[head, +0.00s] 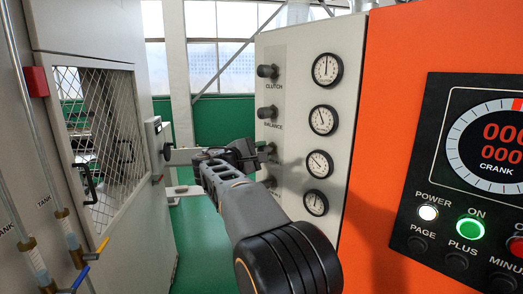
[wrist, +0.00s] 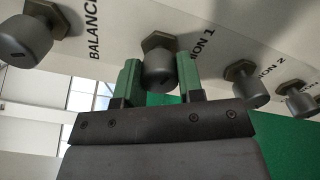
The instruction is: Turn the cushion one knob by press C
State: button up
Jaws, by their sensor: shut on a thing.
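The cushion one knob (wrist: 160,72) is a dark grey round knob on a hexagonal base on a white panel. In the wrist view its label is partly hidden and reads "ION 1". My gripper (wrist: 159,58) has its green fingers on both sides of this knob and is shut on it. In the head view my gripper (head: 250,152) reaches the panel below the balance knob, and it largely hides the held knob and its label. The cushion 2 knob (wrist: 240,84) is just right of my gripper in the wrist view.
The white panel (head: 289,55) also carries the clutch knob (head: 267,71), the balance knob (head: 267,112) and several round gauges (head: 322,120). An orange cabinet (head: 400,40) with a black control panel stands right. A grey cabinet with a mesh window (head: 97,130) stands left.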

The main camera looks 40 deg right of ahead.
dwell(0.4)
jog(key=o, duration=0.9)
jog(key=a+b, duration=0.1)
jog(key=a, duration=0.3)
jog(key=s+a+b, duration=0.1)
jog(key=a, duration=0.4)
jog(key=a+b, duration=0.1)
jog(key=a, duration=0.3)
jog(key=shift+s+a, duration=0.35)
dwell(1.5)
